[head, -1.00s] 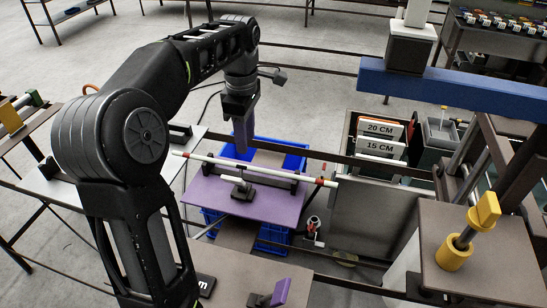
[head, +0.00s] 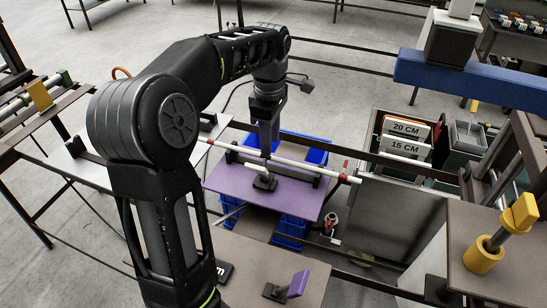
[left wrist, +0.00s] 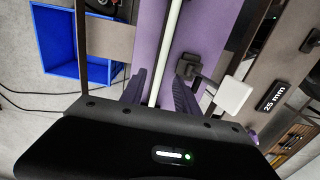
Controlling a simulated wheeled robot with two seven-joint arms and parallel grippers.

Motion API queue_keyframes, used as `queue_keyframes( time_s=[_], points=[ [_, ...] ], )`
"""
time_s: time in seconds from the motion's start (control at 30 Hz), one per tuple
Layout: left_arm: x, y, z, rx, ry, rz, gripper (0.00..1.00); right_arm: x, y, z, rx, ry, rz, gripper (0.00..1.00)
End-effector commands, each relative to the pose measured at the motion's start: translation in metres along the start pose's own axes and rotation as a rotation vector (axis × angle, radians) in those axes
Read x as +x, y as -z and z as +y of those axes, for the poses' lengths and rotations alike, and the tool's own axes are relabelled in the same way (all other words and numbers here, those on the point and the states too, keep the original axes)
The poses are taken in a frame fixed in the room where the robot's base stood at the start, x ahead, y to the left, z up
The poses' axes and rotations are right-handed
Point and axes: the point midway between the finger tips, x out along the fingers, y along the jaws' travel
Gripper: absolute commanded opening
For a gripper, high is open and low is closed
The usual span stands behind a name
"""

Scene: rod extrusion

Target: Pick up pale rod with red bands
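The pale rod (head: 298,167) with red bands lies across black supports over a purple board (head: 235,185). Its red bands show towards both ends in the head view. My left gripper (head: 266,150) points down at the middle of the rod, its fingertips at about rod height. In the left wrist view the pale rod (left wrist: 168,50) runs between the two purple fingers of my left gripper (left wrist: 160,90), with a gap visible on each side. The gripper is open. No red band shows in the left wrist view. My right gripper is not in view.
A dark clamp with a white block (left wrist: 232,95) stands close beside the rod. A blue crate (head: 318,156) is under and behind the board. A grey box (head: 400,215) and bins labelled 20 CM and 15 CM (head: 405,147) stand to the right. A yellow-handled device (head: 490,250) is at right.

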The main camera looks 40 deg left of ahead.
Motion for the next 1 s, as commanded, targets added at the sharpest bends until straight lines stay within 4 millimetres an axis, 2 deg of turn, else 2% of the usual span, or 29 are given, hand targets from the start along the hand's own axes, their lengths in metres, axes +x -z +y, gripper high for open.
queue_keyframes(
  time_s=[0.2,0.3,0.9,1.0],
  points=[
    [0.031,0.0,-0.001,0.0,0.003,0.0,0.38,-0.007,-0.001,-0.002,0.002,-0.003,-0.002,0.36],
    [0.039,0.0,-0.001,-0.001,0.002,-0.001,0.38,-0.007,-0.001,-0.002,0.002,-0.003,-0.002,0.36],
    [0.039,0.0,0.0,0.0,0.0,-0.001,0.38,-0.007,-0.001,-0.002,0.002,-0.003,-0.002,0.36],
    [0.039,0.0,0.0,0.0,0.0,-0.001,0.29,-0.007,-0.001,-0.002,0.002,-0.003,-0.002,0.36]
  ],
)
